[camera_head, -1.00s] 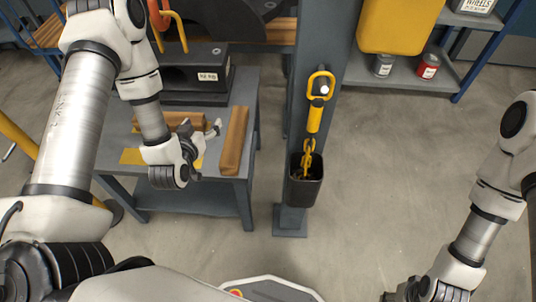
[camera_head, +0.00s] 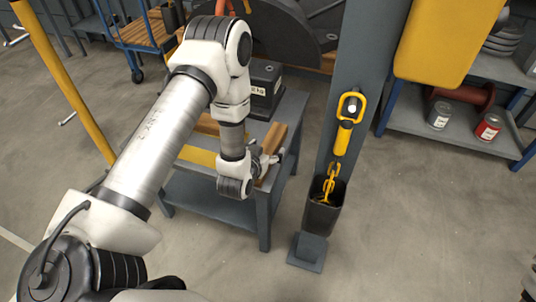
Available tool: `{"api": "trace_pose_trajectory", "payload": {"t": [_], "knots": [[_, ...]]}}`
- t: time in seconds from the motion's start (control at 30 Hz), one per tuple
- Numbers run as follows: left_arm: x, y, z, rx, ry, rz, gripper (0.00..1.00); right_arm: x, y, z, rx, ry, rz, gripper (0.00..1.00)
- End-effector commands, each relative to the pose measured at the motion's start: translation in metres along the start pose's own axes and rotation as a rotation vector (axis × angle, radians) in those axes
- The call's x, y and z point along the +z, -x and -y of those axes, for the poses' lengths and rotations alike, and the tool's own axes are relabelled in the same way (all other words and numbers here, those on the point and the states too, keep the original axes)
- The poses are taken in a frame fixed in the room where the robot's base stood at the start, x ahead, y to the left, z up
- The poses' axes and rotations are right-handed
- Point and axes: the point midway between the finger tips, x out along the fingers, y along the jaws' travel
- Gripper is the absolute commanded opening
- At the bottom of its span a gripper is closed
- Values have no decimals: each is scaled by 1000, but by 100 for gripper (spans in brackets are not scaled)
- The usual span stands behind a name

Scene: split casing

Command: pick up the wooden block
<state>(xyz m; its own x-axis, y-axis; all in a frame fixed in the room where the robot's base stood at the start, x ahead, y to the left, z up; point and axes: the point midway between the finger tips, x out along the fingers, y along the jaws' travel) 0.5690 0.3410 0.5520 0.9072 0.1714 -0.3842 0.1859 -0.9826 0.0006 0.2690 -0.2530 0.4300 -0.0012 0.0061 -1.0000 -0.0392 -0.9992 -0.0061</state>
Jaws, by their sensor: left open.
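A long wooden block (camera_head: 274,136) lies along the right edge of the grey steel table. A second wooden piece (camera_head: 207,125) lies farther left on the table, partly hidden behind my arm. My left gripper (camera_head: 272,162) is over the right part of the table, at the near half of the long block. Its fingers are open and hide part of that block. I cannot tell whether they touch it.
A grey post (camera_head: 352,95) stands right of the table, with a yellow handle and chain (camera_head: 343,138) hanging into a black bin (camera_head: 323,210). A black weight (camera_head: 264,85) sits at the table's back. A shelf with cans (camera_head: 438,116) stands at the right. Floor at front right is clear.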

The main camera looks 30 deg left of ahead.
Motion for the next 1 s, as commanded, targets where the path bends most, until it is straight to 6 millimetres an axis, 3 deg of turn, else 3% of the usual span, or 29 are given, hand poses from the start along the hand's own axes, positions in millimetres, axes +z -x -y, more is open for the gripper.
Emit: {"api": "trace_pose_trajectory", "payload": {"t": [0.17,0.4,0.77,1.0], "knots": [[-1,0,0,0,0,0,81,0,0,0,0,0,0,50],[0,0,0,0,0,0,1,0,0,0,0,0,0,50],[-4,1,0,0,0,-1,1,0,2,0,0,0,0,50],[-27,10,0,0,1,-3,1,0,11,0,0,0,0,50]]}}
